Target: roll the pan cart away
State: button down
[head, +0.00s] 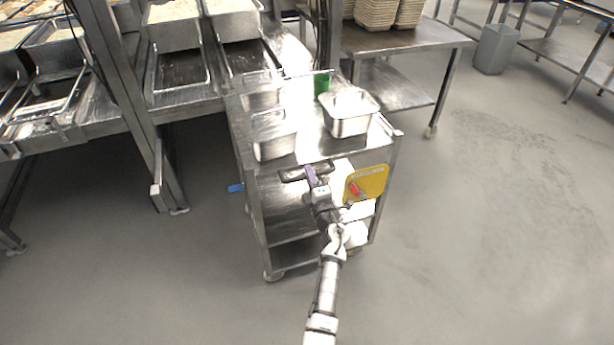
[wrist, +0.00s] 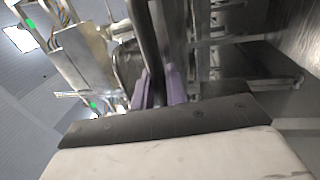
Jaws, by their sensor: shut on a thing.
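The pan cart (head: 308,143) is a steel shelved cart on casters in the middle of the head view. My gripper (head: 311,177) is at the cart's near side, just below the top. In the wrist view, its purple fingers (wrist: 158,88) are closed around a dark upright-looking bar (wrist: 150,38), which appears to be the cart's handle. The exact contact is hidden in the head view.
A yellow sign (head: 367,184) is on the cart's near side, and a green container (head: 321,82) stands at the back. A steel counter (head: 190,100) stands close on the left, a table (head: 415,38) behind right. Grey floor (head: 490,220) is clear at right and in front.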

jog(key=c, duration=1.5)
grip_release()
jog(key=b+v, duration=0.1)
jog(key=v, duration=1.2)
jog(key=shift+s+d+b, duration=0.1)
jog(key=shift+s+b, duration=0.2)
jog(key=shift+s, duration=0.05)
jog(key=shift+f, duration=0.1)
